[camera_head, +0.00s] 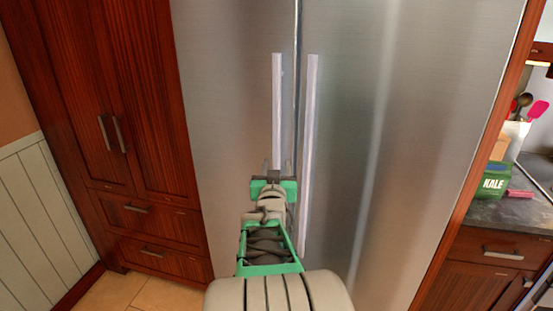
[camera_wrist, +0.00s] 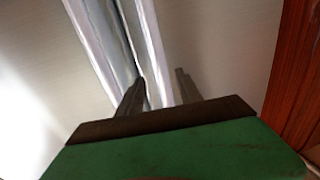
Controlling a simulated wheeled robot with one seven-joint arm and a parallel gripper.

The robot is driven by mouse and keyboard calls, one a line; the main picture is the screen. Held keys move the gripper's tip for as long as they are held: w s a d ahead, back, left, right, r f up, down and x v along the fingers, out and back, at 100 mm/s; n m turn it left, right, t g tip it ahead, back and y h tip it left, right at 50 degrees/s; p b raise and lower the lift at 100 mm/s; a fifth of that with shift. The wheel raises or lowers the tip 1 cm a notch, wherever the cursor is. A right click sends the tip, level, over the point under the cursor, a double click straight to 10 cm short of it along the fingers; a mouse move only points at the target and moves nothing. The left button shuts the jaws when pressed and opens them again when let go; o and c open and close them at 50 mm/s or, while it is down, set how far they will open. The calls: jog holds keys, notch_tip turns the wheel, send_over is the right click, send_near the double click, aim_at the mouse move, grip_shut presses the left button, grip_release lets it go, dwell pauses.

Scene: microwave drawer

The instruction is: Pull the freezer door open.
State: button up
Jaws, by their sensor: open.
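A tall steel fridge-freezer has a left door (camera_head: 225,90) and a right door (camera_head: 400,110), both looking shut, with a dark seam between them. The left door has a pale vertical handle (camera_head: 277,105). The right door has a longer-looking pale handle (camera_head: 310,120). Nothing marks which door is the freezer. My gripper (camera_head: 276,166) is open at the lower visible part of the left handle, its fingers on either side of it. In the wrist view, a pale bar (camera_wrist: 153,45) runs down between the open fingers (camera_wrist: 158,85). Whether they touch it is unclear.
A dark red wood cabinet (camera_head: 150,100) with doors and drawers stands left of the fridge. On the right is a counter (camera_head: 520,212) with a green KALE package (camera_head: 495,182) and utensils. Tiled floor (camera_head: 150,295) shows at lower left.

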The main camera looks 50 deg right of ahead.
aim_at(277, 159)
jog(key=p+x, duration=0.1)
jog(key=x, duration=0.5)
jog(key=shift+a, duration=0.1)
jog(key=shift+c, duration=0.4)
grip_shut()
dwell(0.8)
